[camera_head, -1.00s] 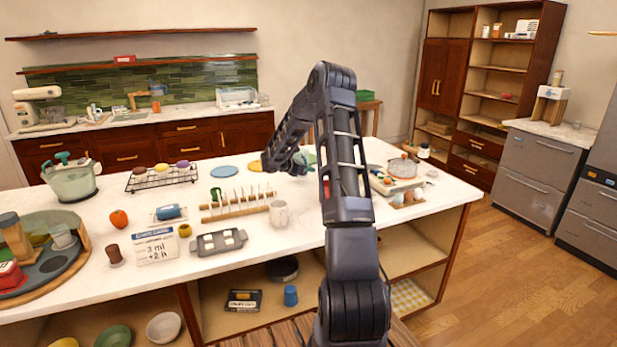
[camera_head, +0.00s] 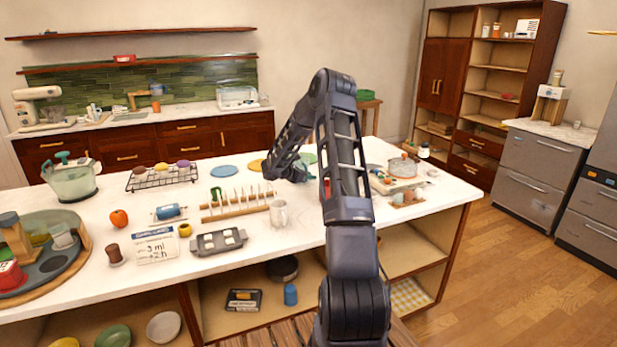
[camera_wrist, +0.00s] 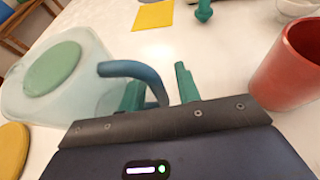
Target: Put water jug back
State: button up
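The water jug (camera_wrist: 70,85) shows in the wrist view, a pale translucent body with a green lid (camera_wrist: 54,68) and a blue handle (camera_wrist: 138,72). It is at the left, on the white counter. My gripper (camera_wrist: 160,90) has its two teal fingers apart, with the lower part of the handle seen between them. I cannot tell whether either finger touches the handle. In the head view my arm hides most of the jug, and the fingertips are not clear there.
A red cup (camera_wrist: 288,66) stands close at the right in the wrist view. A yellow square (camera_wrist: 153,14) and a teal object (camera_wrist: 204,10) lie beyond. On the island, a wooden rack (camera_head: 236,210) and a mug (camera_head: 279,213) stand left of my arm.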

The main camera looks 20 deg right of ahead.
jog(key=shift+r, duration=0.1)
jog(key=shift+a+r, duration=0.15)
jog(key=shift+a, duration=0.15)
jog(key=v, duration=1.1)
jog(key=s+r+m+g+y, duration=0.2)
jog(key=s+r+m, duration=0.3)
jog(key=s+r, duration=0.55)
jog(key=s+a+r+m+y, duration=0.1)
jog(key=s+r+m, duration=0.2)
jog(key=s, duration=0.4)
jog(key=s+a+r+m+y, duration=0.1)
jog(key=s+r+m+y, duration=0.1)
jog(key=s+r, duration=0.35)
jog(key=s+a+m+t+y, duration=0.2)
jog(key=s+a+m+y, duration=0.2)
jog(key=s, duration=0.9)
jog(key=s+a+m+t+y, duration=0.1)
jog(key=s+a+m+y, duration=0.3)
jog(key=s, duration=0.9)
jog(key=shift+s+a+r+m+t, duration=0.15)
jog(key=shift+a+r+m+t, duration=0.35)
jog(key=shift+m, duration=0.6)
